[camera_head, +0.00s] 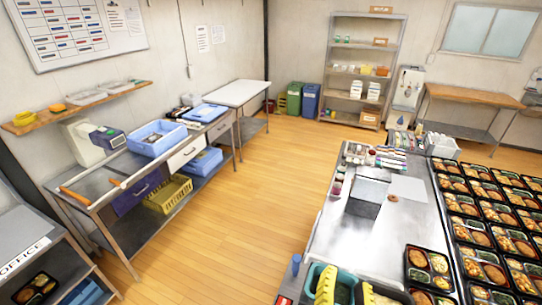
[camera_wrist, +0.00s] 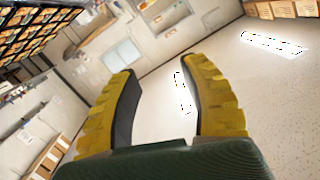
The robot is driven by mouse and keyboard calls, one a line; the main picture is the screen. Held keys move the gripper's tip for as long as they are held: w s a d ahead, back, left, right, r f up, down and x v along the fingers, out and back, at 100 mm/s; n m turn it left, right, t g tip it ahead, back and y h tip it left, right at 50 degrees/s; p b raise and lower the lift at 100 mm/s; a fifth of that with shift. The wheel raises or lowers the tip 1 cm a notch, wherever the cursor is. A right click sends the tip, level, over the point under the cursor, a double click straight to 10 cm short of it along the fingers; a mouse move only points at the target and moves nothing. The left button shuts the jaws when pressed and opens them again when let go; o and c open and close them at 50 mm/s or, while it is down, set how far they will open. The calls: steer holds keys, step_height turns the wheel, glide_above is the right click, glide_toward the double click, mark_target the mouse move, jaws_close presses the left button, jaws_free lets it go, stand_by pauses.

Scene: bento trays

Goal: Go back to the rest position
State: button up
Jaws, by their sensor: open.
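My gripper (camera_head: 347,278) shows at the bottom edge of the head view, in front of the near end of the steel table (camera_head: 345,232). In the wrist view my gripper (camera_wrist: 162,66) has its two yellow, dark-padded fingers spread well apart, with nothing between them. Past the fingers the wrist view shows a tilted view of pale walls and bright light strips. Many filled bento trays (camera_head: 478,268) stand in rows on the right of the table, and one bento tray (camera_head: 429,262) sits closer to my gripper.
Small jars and packets (camera_head: 390,158) line the table's far end, near a grey box (camera_head: 368,192). A side bench at left holds a blue crate (camera_head: 157,138). A lone bento tray (camera_head: 36,289) lies by the OFFICE label. The wooden floor (camera_head: 250,205) between is clear.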

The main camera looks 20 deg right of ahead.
steer(key=w+a+r+n+t+y+p, duration=0.1)
steer(key=a+r+n+t+y, duration=0.3)
steer(key=a+r, duration=0.4)
steer(key=w+a+r+n+t+y+p, duration=0.2)
steer(key=a+r+n+t+y, duration=0.3)
steer(key=r, duration=1.4)
steer(key=a+n+y+p, duration=0.1)
steer(key=a+n, duration=0.1)
steer(key=a, duration=0.1)
steer(key=shift+w+r+n+t, duration=0.2)
steer(key=shift+n+t, duration=0.1)
